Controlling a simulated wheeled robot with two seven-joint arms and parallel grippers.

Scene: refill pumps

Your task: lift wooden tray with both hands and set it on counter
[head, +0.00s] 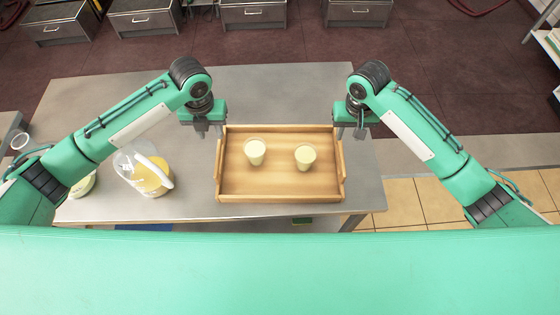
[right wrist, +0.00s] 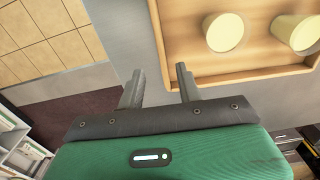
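The wooden tray (head: 280,190) lies flat on the steel counter (head: 120,93), with a raised handle along its left and right sides. Two cups of pale content, a left cup (head: 255,157) and a right cup (head: 304,160), stand upright in it. My left gripper (head: 209,132) is open and empty, beside the tray's far left corner. My right gripper (head: 350,132) is open and empty, at the far right corner. In the right wrist view its fingers (right wrist: 160,72) are spread and the tray (right wrist: 180,45) lies just beyond them, apparently not gripped.
A clear jug (head: 152,178) with yellow content stands on the counter left of the tray, with a pale-filled container (head: 83,184) further left. The counter behind the tray is clear. The tray's right side is close to the counter's right edge.

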